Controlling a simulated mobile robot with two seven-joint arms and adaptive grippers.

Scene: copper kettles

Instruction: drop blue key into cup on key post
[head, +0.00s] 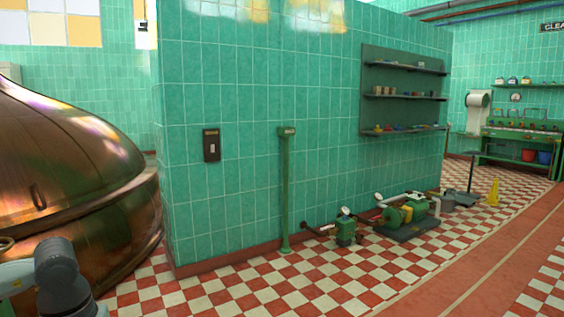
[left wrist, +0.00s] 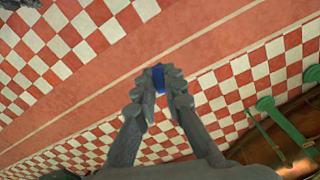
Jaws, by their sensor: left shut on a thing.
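The blue key (left wrist: 158,77) is between the fingertips of my left gripper (left wrist: 160,84) in the left wrist view. The gripper is shut on it, and only a small blue part shows. The key post (head: 285,190) is a slim green upright in front of the tiled wall in the head view. A small green cup-like head with a pale label (head: 287,131) tops it; its inside cannot be seen. My left arm shows at the lower left of the head view, well left of the post and apart from it. My right gripper is in neither view.
A large copper kettle (head: 75,185) fills the left side. A dark box (head: 211,145) hangs on the wall. Shelves (head: 403,93) are right of the post, with pumps (head: 405,215) on the floor below. Checkered floor (head: 285,285) in front of the post is clear.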

